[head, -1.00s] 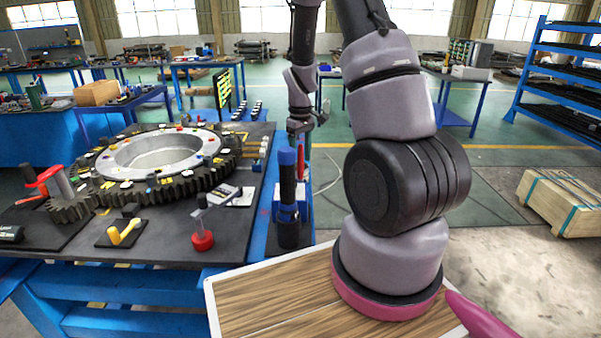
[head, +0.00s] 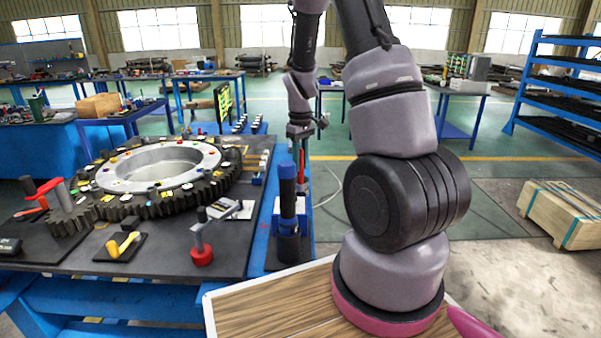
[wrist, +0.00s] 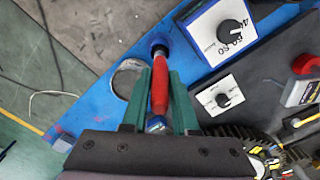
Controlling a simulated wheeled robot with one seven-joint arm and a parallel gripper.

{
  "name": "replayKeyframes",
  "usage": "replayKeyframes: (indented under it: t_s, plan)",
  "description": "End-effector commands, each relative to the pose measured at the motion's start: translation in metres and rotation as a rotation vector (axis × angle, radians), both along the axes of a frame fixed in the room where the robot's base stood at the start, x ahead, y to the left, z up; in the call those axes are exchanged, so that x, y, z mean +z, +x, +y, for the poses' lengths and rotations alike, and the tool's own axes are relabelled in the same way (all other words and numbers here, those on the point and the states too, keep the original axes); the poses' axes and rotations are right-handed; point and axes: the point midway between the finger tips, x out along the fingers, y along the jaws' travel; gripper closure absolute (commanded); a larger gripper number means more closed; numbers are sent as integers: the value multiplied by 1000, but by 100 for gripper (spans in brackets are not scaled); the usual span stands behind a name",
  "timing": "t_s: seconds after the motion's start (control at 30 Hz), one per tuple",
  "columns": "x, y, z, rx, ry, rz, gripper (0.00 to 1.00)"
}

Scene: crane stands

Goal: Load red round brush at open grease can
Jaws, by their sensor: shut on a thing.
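My gripper (wrist: 160,100) has green fingers and is shut on the red round brush (wrist: 159,80), by its red handle in the wrist view. The far end of the handle meets a dark round shape, and I cannot tell whether that is part of the brush or something below it. A round, pale grey opening (wrist: 129,78), which looks like the open grease can, lies just left of the fingers on the blue surface. In the head view my gripper (head: 300,130) is small, with the red brush (head: 301,174) hanging below it, partly hidden by a blue-topped black cylinder.
The blue-topped black cylinder (head: 288,205) stands at the bench's right edge. A large gear ring (head: 165,172) fills the bench's middle. White plates with black knobs (wrist: 228,35) lie right of the gripper in the wrist view. Open floor and a wooden crate (head: 563,212) are at right.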

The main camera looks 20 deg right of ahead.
Motion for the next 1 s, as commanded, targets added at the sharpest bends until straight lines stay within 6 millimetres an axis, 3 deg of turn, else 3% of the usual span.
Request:
replayKeyframes:
  t_s: [0.2,0.4,0.7,0.83,1.0]
  plan:
    - [46,1,0,0,0,-5,100]
    - [68,8,-2,1,-31,-49,100]
    - [81,46,-5,1,-129,-286,100]
    - [81,53,-6,0,-139,-324,100]
    - [67,53,-6,-1,-139,-324,100]
